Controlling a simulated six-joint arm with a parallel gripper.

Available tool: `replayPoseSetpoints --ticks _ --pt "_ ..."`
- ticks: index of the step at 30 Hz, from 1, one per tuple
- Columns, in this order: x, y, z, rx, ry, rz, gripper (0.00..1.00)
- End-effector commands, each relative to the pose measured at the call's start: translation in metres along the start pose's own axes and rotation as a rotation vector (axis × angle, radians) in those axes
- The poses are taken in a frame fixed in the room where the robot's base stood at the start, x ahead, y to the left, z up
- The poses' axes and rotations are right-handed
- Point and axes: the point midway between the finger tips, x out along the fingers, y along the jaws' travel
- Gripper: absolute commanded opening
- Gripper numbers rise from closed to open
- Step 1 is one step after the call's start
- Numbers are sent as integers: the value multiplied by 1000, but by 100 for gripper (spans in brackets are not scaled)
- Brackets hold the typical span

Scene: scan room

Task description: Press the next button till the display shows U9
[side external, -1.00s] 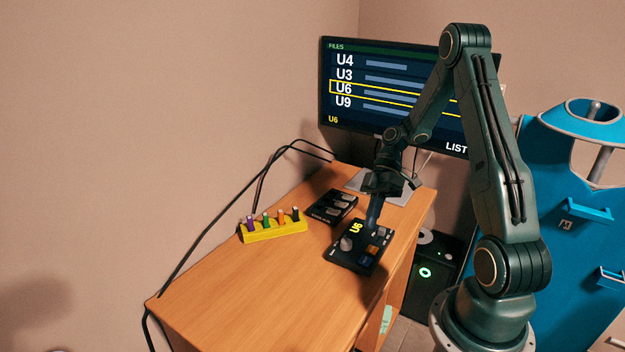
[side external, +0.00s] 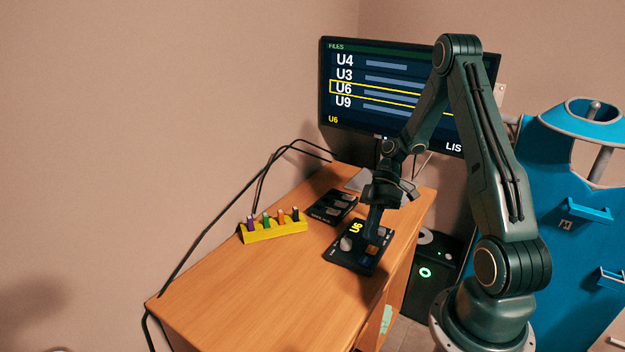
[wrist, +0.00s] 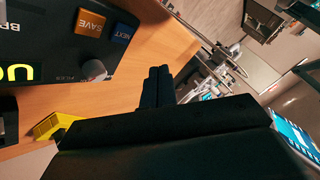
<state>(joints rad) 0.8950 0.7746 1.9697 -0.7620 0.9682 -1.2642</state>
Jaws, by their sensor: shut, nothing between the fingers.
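The black control panel (side external: 340,258) lies on the desk, with a small display (side external: 355,227) reading U6 in yellow. In the wrist view, the blue NEXT button (wrist: 122,33) sits beside the orange SAVE button (wrist: 90,22). The blue button (side external: 366,261) also shows at the panel's front in the side view. My gripper (side external: 373,237) is shut and empty, pointing down low over the panel, partly hiding its buttons. Its closed fingertips (wrist: 158,72) show in the wrist view. I cannot tell if they touch the panel. The monitor (side external: 345,122) highlights U6, with U9 listed just below.
A grey knob (side external: 346,243) stands on the panel near the display. A dark switch box (side external: 332,206) lies behind it, and a yellow rack (side external: 275,232) with coloured pegs stands to the left. The desk's front left (side external: 235,285) is clear.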

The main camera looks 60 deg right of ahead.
Motion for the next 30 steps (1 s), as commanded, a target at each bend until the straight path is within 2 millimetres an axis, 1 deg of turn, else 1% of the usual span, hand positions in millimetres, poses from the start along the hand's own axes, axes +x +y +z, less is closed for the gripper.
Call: replayPoseSetpoints --ticks 9,15,21,30 --pt "24 17 17 1 0 -3 0" --pt "34 25 24 0 0 -2 0" --pt "38 28 28 0 0 0 0" --pt "39 28 28 0 0 0 0"
